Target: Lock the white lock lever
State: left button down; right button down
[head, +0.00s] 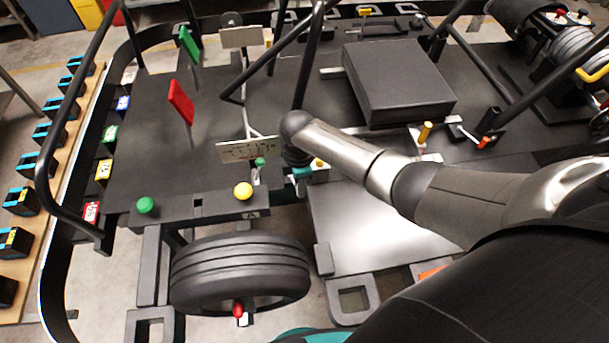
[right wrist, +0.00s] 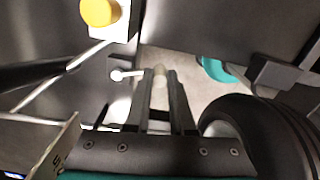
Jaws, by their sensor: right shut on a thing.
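The white lock lever (right wrist: 126,74) shows in the right wrist view as a short pale rod with a round white end, left of the fingertips. A pale, rounded part sits between the fingers of my right gripper (right wrist: 161,82), which are shut on it. Its link to the white rod is partly hidden by the left finger. In the head view my right gripper (head: 301,178) is low beside the steering plate, above the front wheel's right side. The lever is mostly hidden there by my wrist. My left gripper is not in view.
The black front tyre (head: 240,272) is close to the gripper. A black box (head: 398,80) lies beyond my forearm. A bright metal panel (head: 365,228) is below it.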

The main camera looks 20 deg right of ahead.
jog(key=shift+w+a+m+p, duration=0.1)
jog(key=shift+a+m+p, duration=0.65)
jog(key=shift+m, duration=0.95)
jog(key=shift+a, duration=0.2)
jog(key=c, duration=0.8)
grip_release()
jog(key=shift+o, duration=0.2)
jog(key=shift+r, duration=0.1)
notch_tip(320, 180, up, 15)
jog(key=p, duration=0.2)
